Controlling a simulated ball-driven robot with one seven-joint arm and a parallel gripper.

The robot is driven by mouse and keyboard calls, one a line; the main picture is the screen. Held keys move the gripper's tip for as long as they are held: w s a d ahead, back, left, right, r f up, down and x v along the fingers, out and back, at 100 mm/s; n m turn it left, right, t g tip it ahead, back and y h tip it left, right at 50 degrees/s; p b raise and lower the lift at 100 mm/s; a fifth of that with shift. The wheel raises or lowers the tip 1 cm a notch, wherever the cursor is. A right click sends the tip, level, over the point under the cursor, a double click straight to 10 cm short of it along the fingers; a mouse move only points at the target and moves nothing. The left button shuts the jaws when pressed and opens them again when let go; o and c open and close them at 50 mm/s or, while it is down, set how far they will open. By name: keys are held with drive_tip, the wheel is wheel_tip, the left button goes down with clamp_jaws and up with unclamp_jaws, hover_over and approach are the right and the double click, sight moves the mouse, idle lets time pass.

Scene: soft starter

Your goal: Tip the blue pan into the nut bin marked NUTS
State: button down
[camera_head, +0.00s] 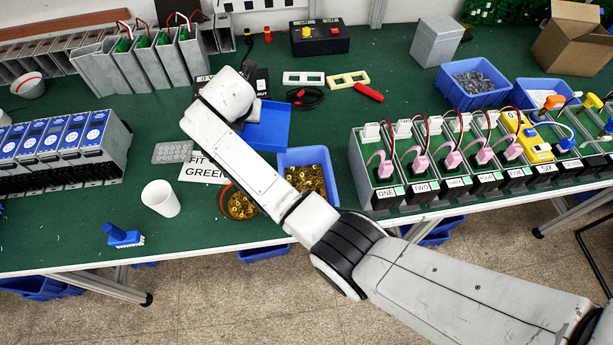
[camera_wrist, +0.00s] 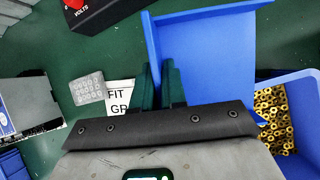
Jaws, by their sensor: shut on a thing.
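The blue pan (camera_head: 268,128) is held beside my wrist, above the green bench and up-left of a blue bin with brass nuts (camera_head: 330,172). In the wrist view the pan (camera_wrist: 210,55) shows a bare blue face with raised edges and nothing visible on it. My gripper (camera_wrist: 160,85) is shut on the pan's left edge; my arm hides it in the head view. The bin (camera_wrist: 312,90) lies lower right of the pan in the wrist view. I cannot read a NUTS mark on it. The pan looks tilted, but how far I cannot tell.
A round dish of brass nuts (camera_head: 240,205) and a white cup (camera_head: 161,198) stand left of the bin. A FIT GREEN sheet (camera_head: 203,168) lies behind them. A row of wired units (camera_head: 425,170) stands close to the bin's right.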

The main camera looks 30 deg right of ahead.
drive_tip(key=shift+w+g, duration=0.3)
drive_tip(key=w+f+g+b, duration=0.1)
drive_tip(key=b, duration=0.1)
drive_tip(key=f+b, duration=0.1)
drive_tip(key=b, duration=0.1)
drive_tip(key=shift+w+a+f+g, duration=0.15)
drive_tip(key=shift+w+a+g, duration=0.15)
drive_tip(key=shift+w+g, duration=0.1)
idle(0.3)
